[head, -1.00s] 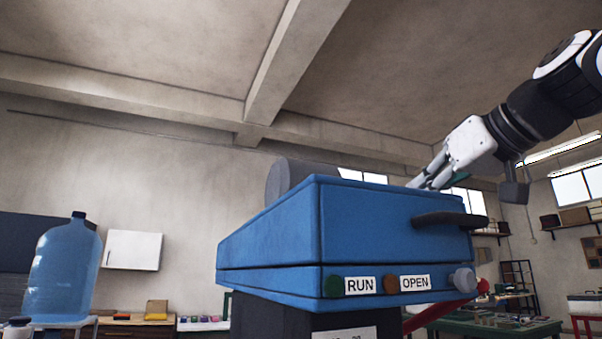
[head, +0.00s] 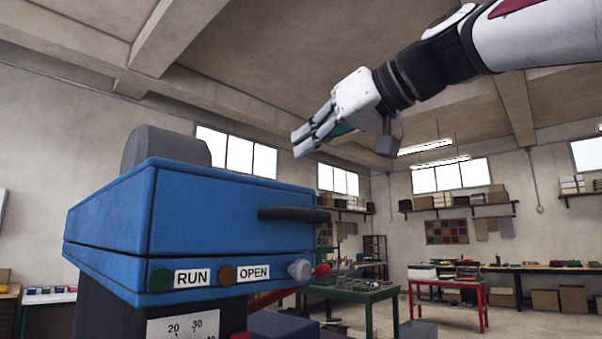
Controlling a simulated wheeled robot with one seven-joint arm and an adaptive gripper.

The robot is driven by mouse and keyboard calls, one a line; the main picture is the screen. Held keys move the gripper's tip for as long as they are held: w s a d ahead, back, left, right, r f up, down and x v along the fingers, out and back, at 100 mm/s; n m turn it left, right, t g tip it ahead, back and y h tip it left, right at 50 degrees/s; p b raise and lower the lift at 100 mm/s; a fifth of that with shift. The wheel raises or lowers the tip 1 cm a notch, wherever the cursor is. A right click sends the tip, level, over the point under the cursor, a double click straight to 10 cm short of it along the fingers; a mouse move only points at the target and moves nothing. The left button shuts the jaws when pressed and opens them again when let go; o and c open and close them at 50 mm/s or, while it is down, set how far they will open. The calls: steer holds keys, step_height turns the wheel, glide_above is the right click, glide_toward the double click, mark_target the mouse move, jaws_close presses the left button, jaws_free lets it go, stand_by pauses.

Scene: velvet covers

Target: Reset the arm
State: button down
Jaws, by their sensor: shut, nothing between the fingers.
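My gripper (head: 301,143) is in the upper middle of the head view, at the end of my raised arm that comes in from the upper right. Its fingers are shut with nothing between them, and they point left and slightly down. It appears above the right part of a blue machine (head: 200,215) and looks apart from it. The machine has a dark handle (head: 294,214) on its front, a green button beside a RUN label, a brown button beside an OPEN label, and a grey knob (head: 299,270). Its lid looks closed.
A grey cylinder (head: 166,148) sits on top of the machine at the back. A green table (head: 352,293) and a red table (head: 446,283) stand to the right, farther off. Shelves with boxes line the back wall. The air around my gripper looks clear.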

steer(key=shift+v, duration=2.55)
